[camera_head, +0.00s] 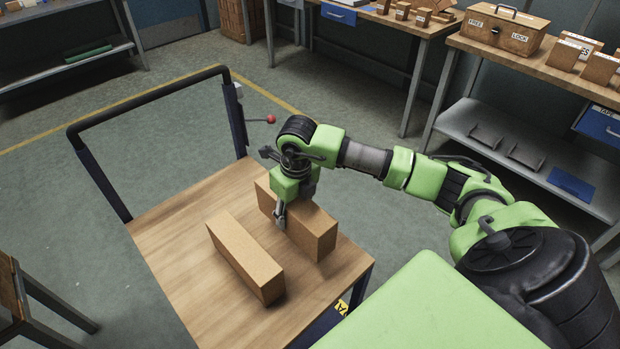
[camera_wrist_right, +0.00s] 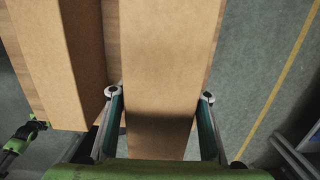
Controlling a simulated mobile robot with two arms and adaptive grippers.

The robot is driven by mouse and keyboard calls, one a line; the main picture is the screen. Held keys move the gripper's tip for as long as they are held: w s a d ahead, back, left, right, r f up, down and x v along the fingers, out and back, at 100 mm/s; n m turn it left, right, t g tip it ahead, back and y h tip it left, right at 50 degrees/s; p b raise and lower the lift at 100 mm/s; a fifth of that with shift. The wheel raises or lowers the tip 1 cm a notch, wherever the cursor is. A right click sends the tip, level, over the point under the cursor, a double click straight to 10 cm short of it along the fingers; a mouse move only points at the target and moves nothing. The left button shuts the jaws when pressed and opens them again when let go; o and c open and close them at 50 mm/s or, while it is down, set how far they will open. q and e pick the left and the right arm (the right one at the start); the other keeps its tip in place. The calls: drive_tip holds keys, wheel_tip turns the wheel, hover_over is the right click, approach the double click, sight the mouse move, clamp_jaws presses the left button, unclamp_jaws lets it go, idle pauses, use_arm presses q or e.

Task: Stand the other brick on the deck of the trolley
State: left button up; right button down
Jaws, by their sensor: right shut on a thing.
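The trolley (camera_head: 175,270) has a wooden deck and a dark push handle at the far side. Two plain brown bricks are at its deck, side by side with a gap between them. The left brick (camera_head: 245,257) lies lengthwise on the deck; it shows at the left of the wrist view (camera_wrist_right: 62,60). My right gripper (camera_head: 281,212) is shut on the right brick (camera_head: 315,235), its fingers on both long sides in the wrist view (camera_wrist_right: 160,110). This brick's underside is at or very near the deck. A green and black part of mine, likely my left gripper (camera_wrist_right: 25,135), shows small; its jaws are unclear.
A red-knobbed lever (camera_head: 270,119) sticks out beside the handle post. A bench at the upper right carries a wooden toolbox (camera_head: 503,28) and small boxes. The deck's left and front parts are clear. Open floor lies around the trolley.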

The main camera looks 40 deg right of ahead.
drive_tip(key=shift+w+a+f+b, duration=0.45)
drive_tip(key=shift+w+a+f, duration=0.15)
drive_tip(key=shift+w+f, duration=0.25)
drive_tip(key=shift+w+a+f+b, duration=0.1)
drive_tip(key=shift+a+f+b, duration=0.1)
drive_tip(key=shift+f+b, duration=0.15)
wheel_tip(320, 180, down, 4)
drive_tip(key=shift+w+r+b, duration=0.15)
drive_tip(key=shift+r+b, duration=0.1)
drive_tip(key=shift+b, duration=0.8)
drive_tip(key=shift+r, duration=0.1)
drive_tip(key=c, duration=1.1)
unclamp_jaws()
drive_tip(key=shift+f, duration=0.2)
drive_tip(key=shift+s+a, duration=0.1)
drive_tip(key=shift+s, duration=0.1)
drive_tip(key=shift+r, duration=0.1)
